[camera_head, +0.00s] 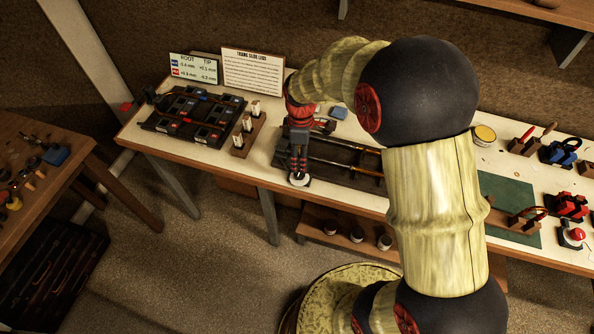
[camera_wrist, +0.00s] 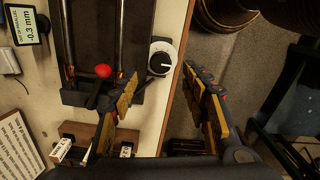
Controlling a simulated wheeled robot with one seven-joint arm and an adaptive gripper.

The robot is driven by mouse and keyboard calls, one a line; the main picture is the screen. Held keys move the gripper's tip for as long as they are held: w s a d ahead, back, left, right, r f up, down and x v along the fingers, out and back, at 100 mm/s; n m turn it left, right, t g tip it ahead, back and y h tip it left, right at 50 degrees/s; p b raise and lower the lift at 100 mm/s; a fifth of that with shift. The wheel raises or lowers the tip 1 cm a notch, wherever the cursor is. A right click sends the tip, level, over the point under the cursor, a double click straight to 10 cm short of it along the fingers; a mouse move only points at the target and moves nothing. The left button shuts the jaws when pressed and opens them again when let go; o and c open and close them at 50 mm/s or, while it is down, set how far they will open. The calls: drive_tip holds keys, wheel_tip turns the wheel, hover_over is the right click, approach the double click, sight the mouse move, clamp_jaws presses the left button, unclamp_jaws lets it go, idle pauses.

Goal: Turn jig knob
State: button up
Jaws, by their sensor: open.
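The jig knob (camera_wrist: 163,57) is a black knob on a white round dial at the jig's table-edge end. It also shows in the head view (camera_head: 299,180), below my gripper (camera_head: 299,166). The dark jig (camera_head: 345,152) holds two long rods and lies along the table's front. In the wrist view my gripper (camera_wrist: 162,75) is open and empty, its fingers spread to either side of the knob's line. The knob shows just beyond the fingertips, apart from them as far as I can tell. A display (camera_wrist: 23,25) by the jig reads -0.3 mm.
A small wooden block with white-topped pieces (camera_head: 247,127) stands left of the jig, near a black tray of parts (camera_head: 193,115). A red ball-ended lever (camera_wrist: 103,70) sits by the left finger. Signs (camera_head: 252,72) stand behind. Open floor lies beyond the table's front edge.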

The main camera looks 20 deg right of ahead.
sight(299, 175)
wheel_tip(299, 175, down, 8)
drive_tip(key=shift+r+b, duration=0.25)
drive_tip(key=shift+b, duration=0.25)
drive_tip(key=c, duration=1.1)
drive_tip(key=shift+c, duration=0.2)
